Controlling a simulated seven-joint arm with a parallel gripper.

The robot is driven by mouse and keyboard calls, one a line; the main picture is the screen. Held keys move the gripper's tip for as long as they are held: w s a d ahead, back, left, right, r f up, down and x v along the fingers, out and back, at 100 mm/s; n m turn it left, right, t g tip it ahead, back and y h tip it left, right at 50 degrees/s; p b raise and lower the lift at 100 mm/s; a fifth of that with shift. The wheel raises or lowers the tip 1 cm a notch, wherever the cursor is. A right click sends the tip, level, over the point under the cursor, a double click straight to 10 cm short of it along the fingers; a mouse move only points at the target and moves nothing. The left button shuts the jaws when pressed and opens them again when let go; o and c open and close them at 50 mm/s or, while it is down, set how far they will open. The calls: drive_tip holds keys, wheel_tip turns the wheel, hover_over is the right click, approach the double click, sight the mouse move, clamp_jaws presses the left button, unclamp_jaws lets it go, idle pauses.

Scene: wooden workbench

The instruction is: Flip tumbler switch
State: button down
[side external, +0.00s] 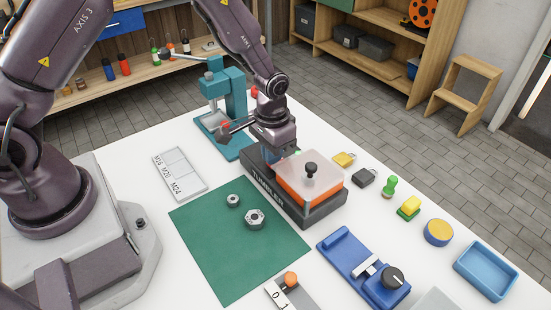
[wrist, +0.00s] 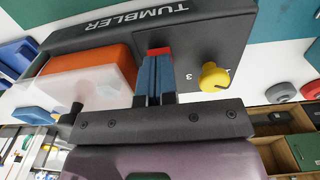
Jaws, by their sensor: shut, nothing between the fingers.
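The dark tumbler box (side external: 318,212), lettered TUMBLER, stands on the white bench top and also shows in the wrist view (wrist: 90,38). It carries an orange block (side external: 297,185) partly under a translucent cover (side external: 325,172) with a black knob (side external: 310,168). The wrist view shows a yellow dial (wrist: 214,77) on the box beside printed numbers. My gripper (wrist: 157,60) is shut and empty, its blue fingers pointing at the box between the orange block and the dial. A small red part (wrist: 160,51) shows at the fingertips; whether they touch it I cannot tell.
A teal press (side external: 226,92) stands behind the box. A green mat (side external: 235,255) with two nuts lies in front. A blue fixture (side external: 365,270), padlocks, a green stamp (side external: 390,187) and a blue tray (side external: 485,270) lie to the right.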

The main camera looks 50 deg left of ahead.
drive_tip(key=shift+f, duration=0.25)
drive_tip(key=shift+r, duration=3.5)
drive_tip(key=shift+s, duration=0.2)
drive_tip(key=s+a+r+t, duration=0.2)
drive_tip(key=s+r+t, duration=0.3)
drive_tip(key=s+r, duration=1.4)
wheel_tip(320, 180, up, 3)
drive_tip(key=shift+a+f+t, duration=0.1)
drive_tip(key=shift+a+t, duration=0.2)
drive_tip(key=shift+a, duration=0.1)
